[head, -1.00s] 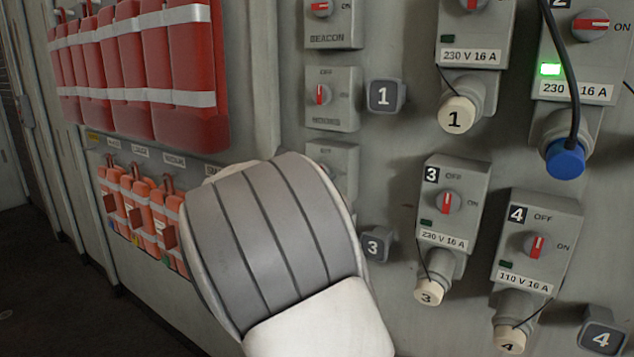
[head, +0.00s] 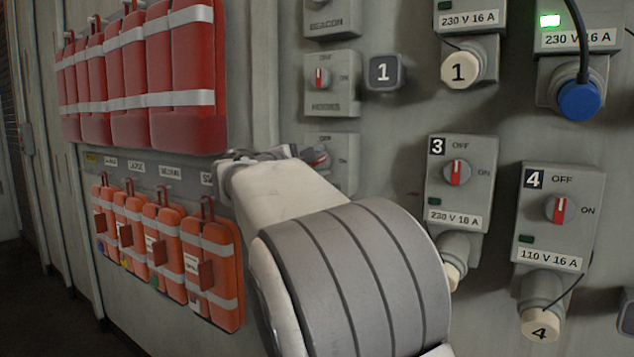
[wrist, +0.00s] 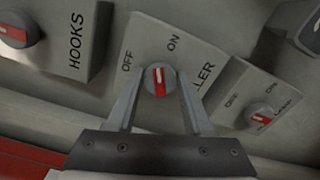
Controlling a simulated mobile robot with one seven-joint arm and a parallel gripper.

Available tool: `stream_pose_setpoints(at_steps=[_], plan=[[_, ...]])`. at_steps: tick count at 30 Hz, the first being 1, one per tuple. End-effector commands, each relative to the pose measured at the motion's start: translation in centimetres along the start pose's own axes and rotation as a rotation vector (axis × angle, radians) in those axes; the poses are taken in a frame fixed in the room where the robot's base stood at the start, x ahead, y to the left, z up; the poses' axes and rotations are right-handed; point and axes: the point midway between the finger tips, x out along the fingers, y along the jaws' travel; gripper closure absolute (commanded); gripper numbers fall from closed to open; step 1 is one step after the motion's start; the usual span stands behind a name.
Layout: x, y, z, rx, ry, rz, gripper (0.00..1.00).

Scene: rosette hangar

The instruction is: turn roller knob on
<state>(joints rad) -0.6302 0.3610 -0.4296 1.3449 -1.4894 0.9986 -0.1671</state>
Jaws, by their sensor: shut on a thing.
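The roller knob (wrist: 158,80) is a round grey dial with a red bar and white mark on a grey switch box (wrist: 203,48). In the wrist view its label is partly hidden by a finger, with "LLER" showing. My gripper (wrist: 160,88) has one finger on each side of the knob and is shut on it. The red bar runs up the picture, nearer the ON direction than OFF; I cannot tell if it is fully at ON. In the head view my gripper (head: 300,156) reaches the knob (head: 321,159), which is partly hidden.
The HOOKS switch (head: 330,83) sits just above; another small switch (wrist: 262,116) shows beside the roller box in the wrist view. Numbered sockets 3 (head: 460,180) and 4 (head: 560,215) are to the right. Orange pouches (head: 212,265) and red bags (head: 188,85) hang left.

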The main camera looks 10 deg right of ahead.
Motion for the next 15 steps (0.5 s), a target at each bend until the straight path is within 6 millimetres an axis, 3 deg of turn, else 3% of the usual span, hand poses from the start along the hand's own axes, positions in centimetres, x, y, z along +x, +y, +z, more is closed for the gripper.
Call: stream_pose_setpoints(at_steps=[1, 15], plan=[[0.03, -0.68, -0.16, 0.046, -0.001, 0.001, 1.0], [0.01, -0.46, -0.13, 0.394, -0.001, 0.0, 1.0]])
